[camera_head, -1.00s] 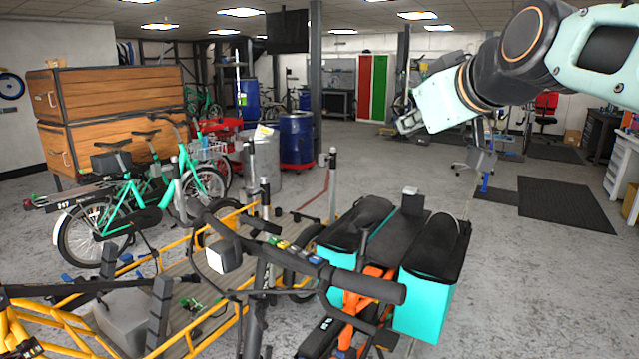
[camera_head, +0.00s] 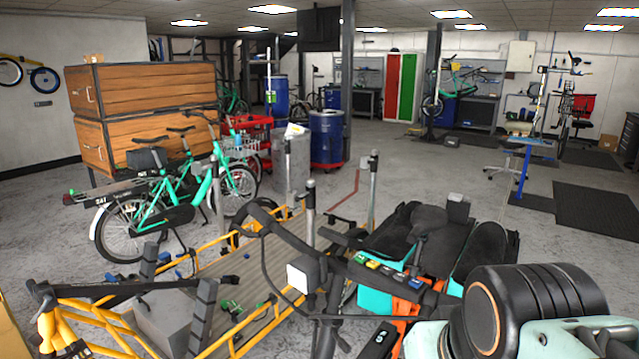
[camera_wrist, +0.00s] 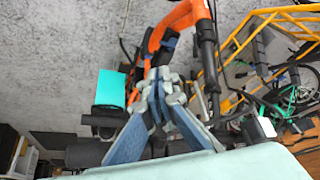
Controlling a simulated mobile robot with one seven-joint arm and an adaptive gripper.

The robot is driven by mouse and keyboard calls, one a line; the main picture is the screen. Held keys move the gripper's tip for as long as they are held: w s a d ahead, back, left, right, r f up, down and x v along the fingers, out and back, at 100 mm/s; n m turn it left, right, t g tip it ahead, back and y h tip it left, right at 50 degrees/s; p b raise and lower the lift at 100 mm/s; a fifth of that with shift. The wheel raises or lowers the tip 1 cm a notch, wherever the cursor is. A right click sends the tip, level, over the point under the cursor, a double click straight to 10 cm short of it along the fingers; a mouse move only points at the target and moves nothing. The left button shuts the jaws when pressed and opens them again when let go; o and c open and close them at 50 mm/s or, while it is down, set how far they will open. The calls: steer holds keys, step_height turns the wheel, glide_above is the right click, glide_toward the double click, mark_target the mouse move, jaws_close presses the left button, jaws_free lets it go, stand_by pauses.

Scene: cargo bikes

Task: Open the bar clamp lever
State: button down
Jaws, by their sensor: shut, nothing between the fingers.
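I cannot make out the bar clamp lever in either view. A black handlebar (camera_head: 396,284) with coloured blocks on it crosses the lower middle of the head view, beside an orange bike frame (camera_head: 408,308). In the wrist view the orange frame (camera_wrist: 167,28) and a black grip (camera_wrist: 207,55) lie beyond my gripper. My gripper (camera_wrist: 160,82) is shut and empty, its blue-grey fingers together at the tips. My gripper is out of the head view; only my arm's links show at its lower right.
A yellow cargo bike frame (camera_head: 95,325) with a slatted bed (camera_head: 240,265) fills the lower left. Black-topped boxes (camera_head: 485,245) stand behind the handlebar. Green bikes (camera_head: 165,205) and wooden crates (camera_head: 140,95) stand further left. The floor at right (camera_head: 545,240) is open.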

step_height(320, 180, up, 13)
steer(key=p, duration=1)
steer(key=shift+d+r+p, duration=0.2)
steer(key=shift+d+p, duration=0.1)
